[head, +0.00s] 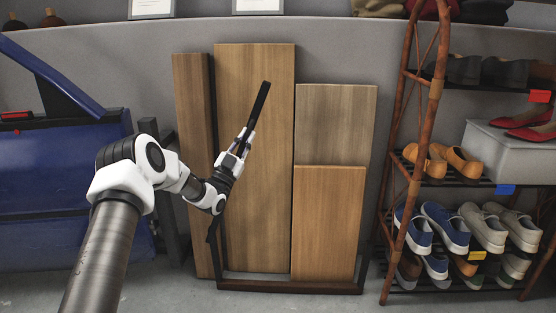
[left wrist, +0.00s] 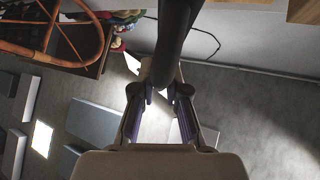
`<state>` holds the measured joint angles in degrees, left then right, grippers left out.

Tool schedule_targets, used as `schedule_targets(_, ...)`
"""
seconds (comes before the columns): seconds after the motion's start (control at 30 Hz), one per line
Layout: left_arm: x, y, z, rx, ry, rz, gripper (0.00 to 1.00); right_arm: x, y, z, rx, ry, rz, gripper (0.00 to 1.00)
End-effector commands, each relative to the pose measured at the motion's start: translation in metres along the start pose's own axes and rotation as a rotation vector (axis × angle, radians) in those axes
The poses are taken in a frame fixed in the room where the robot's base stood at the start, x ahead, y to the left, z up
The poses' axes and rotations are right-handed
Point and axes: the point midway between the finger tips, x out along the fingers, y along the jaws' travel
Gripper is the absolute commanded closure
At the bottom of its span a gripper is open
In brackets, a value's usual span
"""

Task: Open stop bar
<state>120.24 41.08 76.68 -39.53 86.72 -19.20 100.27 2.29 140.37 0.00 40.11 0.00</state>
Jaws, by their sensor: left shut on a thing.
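A long black bar (head: 259,106), which looks like the stop bar, stands tilted in front of the wooden boards, its top leaning right. My left gripper (head: 242,142) is shut on it below its upper end. In the left wrist view the dark bar (left wrist: 174,42) runs up from between the fingers of my left gripper (left wrist: 164,94). My wrist hides part of the bar in the head view, and I cannot tell where its lower end is fixed. My right gripper is not in view.
Several wooden boards (head: 255,190) lean on the grey wall in a dark floor frame (head: 290,286). A blue car door (head: 70,170) is at the left. A shoe rack (head: 408,150) with several shoes stands at the right. Some floor in front is clear.

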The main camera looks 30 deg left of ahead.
Motion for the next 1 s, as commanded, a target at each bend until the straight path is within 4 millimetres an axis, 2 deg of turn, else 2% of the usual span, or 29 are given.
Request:
schedule_targets(0.03,-0.001,-0.025,-0.005,-0.028,0.011,-0.037,1.0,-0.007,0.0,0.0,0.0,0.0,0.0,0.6)
schedule_targets(0.2,-0.018,-0.091,-0.007,-0.131,0.041,-0.139,1.0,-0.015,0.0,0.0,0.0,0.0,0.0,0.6)
schedule_targets(0.4,-0.04,-0.151,-0.003,-0.228,0.07,-0.233,1.0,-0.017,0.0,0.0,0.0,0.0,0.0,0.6)
schedule_targets(0.5,-0.049,-0.172,0.0,-0.262,0.08,-0.267,1.0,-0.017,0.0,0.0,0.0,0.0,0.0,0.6)
schedule_targets(0.7,-0.061,-0.197,0.005,-0.306,0.091,-0.307,1.0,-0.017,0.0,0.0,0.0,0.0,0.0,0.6)
schedule_targets(1.0,-0.066,-0.204,0.007,-0.321,0.092,-0.321,1.0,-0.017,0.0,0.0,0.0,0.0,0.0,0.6)
